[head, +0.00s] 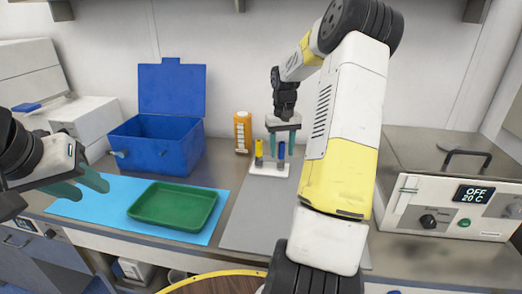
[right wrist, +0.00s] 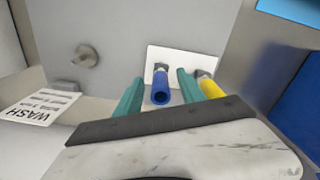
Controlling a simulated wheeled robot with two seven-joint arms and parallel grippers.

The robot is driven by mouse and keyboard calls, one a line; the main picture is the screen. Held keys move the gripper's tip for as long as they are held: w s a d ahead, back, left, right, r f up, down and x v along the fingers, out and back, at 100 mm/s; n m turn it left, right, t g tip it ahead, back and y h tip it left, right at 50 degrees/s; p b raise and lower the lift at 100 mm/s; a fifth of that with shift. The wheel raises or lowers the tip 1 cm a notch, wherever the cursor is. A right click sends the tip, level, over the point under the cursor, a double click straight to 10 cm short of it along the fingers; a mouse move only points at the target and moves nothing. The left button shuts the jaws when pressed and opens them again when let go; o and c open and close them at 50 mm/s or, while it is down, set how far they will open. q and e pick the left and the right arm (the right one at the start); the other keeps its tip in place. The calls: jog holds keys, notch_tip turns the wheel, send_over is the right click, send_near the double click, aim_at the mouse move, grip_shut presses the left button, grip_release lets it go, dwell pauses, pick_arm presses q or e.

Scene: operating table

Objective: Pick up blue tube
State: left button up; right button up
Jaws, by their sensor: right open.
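The blue tube (head: 281,152) stands upright in a white rack (head: 262,170), beside a yellow tube (head: 259,149). My right gripper (head: 282,143) is open above the rack, its teal fingers pointing down. In the right wrist view, the blue tube (right wrist: 161,94) shows between the two open fingers (right wrist: 160,90), one on each side. One finger is between the blue tube and the yellow tube (right wrist: 212,89). I cannot tell whether either finger touches the blue tube. My left gripper (head: 84,186) is open and empty over the blue mat at the left.
A green tray (head: 174,204) lies on the light blue mat (head: 222,190). An open blue box (head: 158,152) and an orange bottle (head: 242,132) stand behind. A machine with a display (head: 449,210) stands at the right. The grey surface in front of the rack is clear.

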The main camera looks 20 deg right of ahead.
aim_at(281, 161)
notch_tip(281, 161, down, 5)
grip_shut()
dwell(0.3)
